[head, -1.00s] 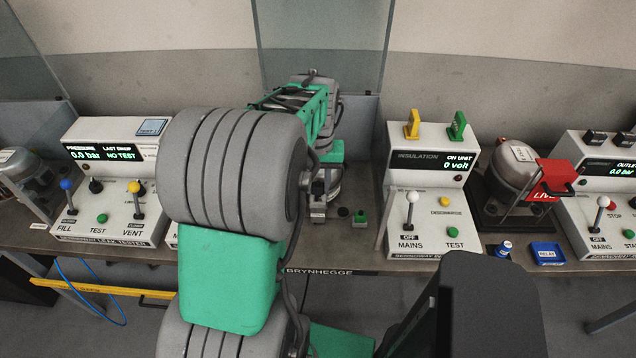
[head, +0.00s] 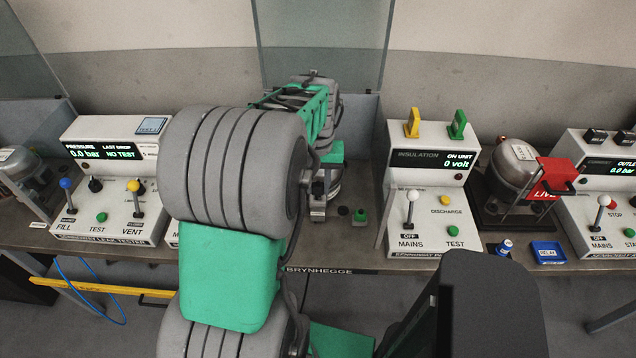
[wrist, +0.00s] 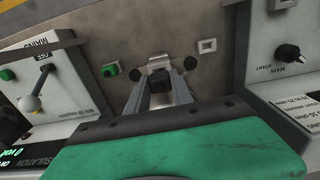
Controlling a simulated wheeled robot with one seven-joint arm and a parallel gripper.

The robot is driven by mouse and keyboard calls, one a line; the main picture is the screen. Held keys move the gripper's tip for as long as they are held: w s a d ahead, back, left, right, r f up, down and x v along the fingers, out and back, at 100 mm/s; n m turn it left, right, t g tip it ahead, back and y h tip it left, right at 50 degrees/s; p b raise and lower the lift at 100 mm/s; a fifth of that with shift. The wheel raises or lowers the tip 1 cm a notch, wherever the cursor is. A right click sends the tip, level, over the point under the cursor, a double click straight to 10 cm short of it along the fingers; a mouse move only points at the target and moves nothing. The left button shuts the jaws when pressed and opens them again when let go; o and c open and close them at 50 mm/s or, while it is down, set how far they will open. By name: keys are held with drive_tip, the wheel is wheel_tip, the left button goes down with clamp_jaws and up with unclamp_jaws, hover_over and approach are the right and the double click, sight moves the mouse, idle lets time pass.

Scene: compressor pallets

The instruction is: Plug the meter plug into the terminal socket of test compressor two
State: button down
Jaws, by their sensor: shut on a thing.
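My gripper (wrist: 161,92) is in the wrist view, pointing down at the bench, with its two grey fingers shut on a small dark block. The block (wrist: 162,82) looks like the meter plug, but its shape and any lead are unclear. A pale bracket-like part (wrist: 159,62) lies just beyond the fingertips; I cannot tell whether the block touches it. In the head view my arm hides most of this spot. No terminal socket can be made out clearly.
The insulation tester (head: 432,190) stands right of my gripper, with yellow (head: 412,123) and green (head: 457,125) pieces on top. A leak tester (head: 110,180) is at left. A compressor (head: 515,170) with a red LIVE sign (head: 553,180) and a blue relay tray (head: 548,253) are farther right.

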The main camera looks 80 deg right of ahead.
sight(318, 182)
drive_tip(key=shift+f+b, duration=0.55)
drive_tip(key=shift+f, duration=0.35)
drive_tip(key=c, duration=1)
unclamp_jaws()
drive_tip(key=shift+c, duration=0.2)
wheel_tip(318, 182, up, 8)
drive_tip(key=shift+f+b, duration=0.1)
drive_tip(key=shift+b, duration=0.3)
